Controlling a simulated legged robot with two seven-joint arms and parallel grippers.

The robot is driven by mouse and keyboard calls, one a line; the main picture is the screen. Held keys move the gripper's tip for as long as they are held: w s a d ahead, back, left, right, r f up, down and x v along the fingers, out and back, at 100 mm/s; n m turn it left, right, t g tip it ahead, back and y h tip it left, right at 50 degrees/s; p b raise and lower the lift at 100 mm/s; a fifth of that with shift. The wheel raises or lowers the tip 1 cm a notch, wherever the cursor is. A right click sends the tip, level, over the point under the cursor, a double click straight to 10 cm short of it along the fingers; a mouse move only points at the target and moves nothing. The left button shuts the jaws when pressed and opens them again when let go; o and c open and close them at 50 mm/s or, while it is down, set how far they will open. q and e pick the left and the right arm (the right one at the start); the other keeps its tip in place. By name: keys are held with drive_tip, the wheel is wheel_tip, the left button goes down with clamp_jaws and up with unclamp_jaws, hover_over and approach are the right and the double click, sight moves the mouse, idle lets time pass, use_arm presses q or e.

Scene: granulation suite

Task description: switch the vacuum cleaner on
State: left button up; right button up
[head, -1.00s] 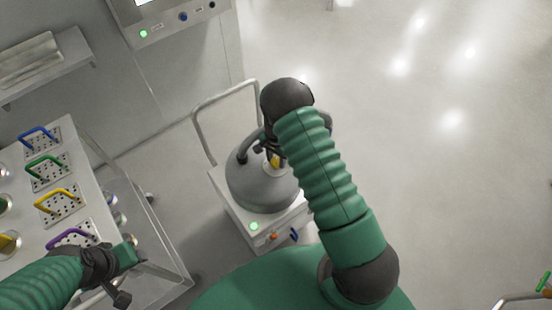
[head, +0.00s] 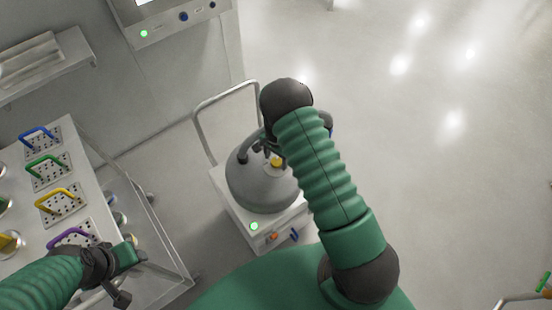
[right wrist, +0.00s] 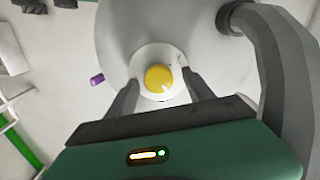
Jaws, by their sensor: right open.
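The vacuum cleaner (head: 258,190) is a grey dome on a white wheeled base in the middle of the head view. A yellow knob (head: 277,162) sits on a pale round plate on its top. The knob (right wrist: 158,79) also shows in the right wrist view, with a small white mark at its lower right. My right gripper (right wrist: 160,82) is open, with one finger on each side of the knob; a gap shows on both sides. In the head view my right gripper (head: 264,146) is partly hidden by its own arm. My left gripper (head: 134,256) is over the cart; its jaws cannot be made out.
A grey hose (right wrist: 268,60) curves along the right of the wrist view. The base carries a lit green light (head: 254,226) and a push handle (head: 196,125).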

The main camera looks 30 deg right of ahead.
sight(276, 161)
wheel_tip(276, 161, up, 17)
drive_tip(key=p, duration=0.1)
drive_tip(key=shift+f, duration=0.15)
idle(0.4)
